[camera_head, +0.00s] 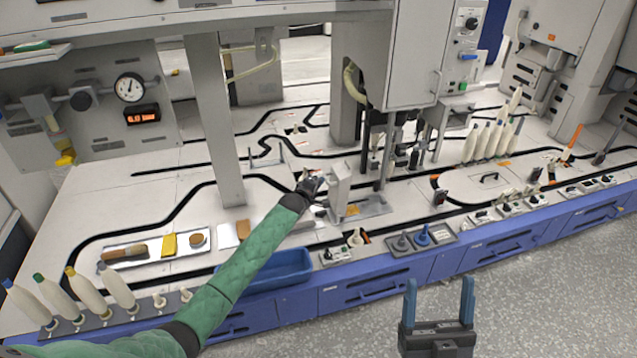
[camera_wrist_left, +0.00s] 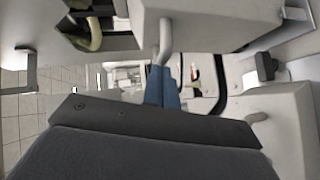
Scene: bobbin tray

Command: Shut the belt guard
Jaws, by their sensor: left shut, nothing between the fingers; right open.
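My left gripper (camera_head: 314,186) reaches over the machine bed, beside a pale upright block (camera_head: 340,188). I take this block to be the belt guard, but I cannot be sure, nor tell how far it stands open. In the left wrist view the blue fingers (camera_wrist_left: 164,88) are shut together and empty. They are close to a bent grey handle rod (camera_wrist_left: 166,42) on a pale box-like part (camera_wrist_left: 215,18). I cannot tell whether they touch the rod. My right gripper (camera_head: 439,300) is open and empty, in front of the blue drawers, over the floor.
A blue bin (camera_head: 275,272) lies under my left arm. A tray (camera_head: 158,250) with brushes and white bobbins (camera_head: 88,291) stand at the left. More bobbins (camera_head: 492,138) stand at the right. A grey post (camera_head: 213,125) rises left of my left gripper; a large grey housing (camera_head: 410,50) hangs above right.

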